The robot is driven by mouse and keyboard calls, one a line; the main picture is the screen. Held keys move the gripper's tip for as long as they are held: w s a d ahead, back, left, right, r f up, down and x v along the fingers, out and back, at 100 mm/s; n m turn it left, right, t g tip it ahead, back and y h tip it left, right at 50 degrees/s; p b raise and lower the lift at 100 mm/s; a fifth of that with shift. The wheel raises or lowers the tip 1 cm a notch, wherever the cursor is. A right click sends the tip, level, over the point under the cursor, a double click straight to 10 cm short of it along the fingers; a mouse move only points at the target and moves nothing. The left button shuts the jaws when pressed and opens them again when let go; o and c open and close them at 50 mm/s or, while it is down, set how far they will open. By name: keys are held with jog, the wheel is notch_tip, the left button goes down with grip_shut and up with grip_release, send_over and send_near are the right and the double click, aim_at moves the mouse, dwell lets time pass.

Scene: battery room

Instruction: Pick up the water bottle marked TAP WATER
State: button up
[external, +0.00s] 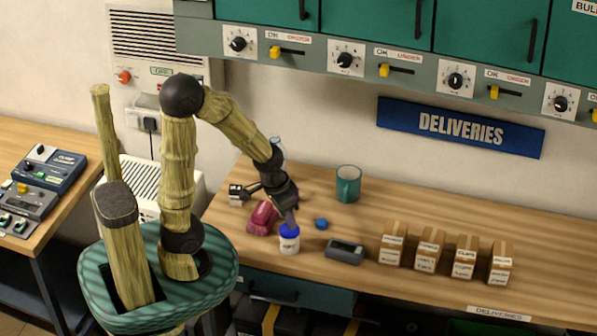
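My gripper (289,217) points down over the wooden bench, directly above a small white jar with a blue lid (289,245). Its fingertips are at or just over the lid; I cannot tell whether they touch it. The fingers are too small and dark to show whether they are open or shut. A pale, clear top (275,143), possibly of a bottle, shows behind my forearm; the rest of it is hidden by the arm. I can read no TAP WATER mark on anything in view.
Several small cartons (430,250) stand right. Switch-bearing cabinets (375,66) overhang the back.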

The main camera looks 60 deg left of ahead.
dwell(0.4)
jog(key=o, duration=1.1)
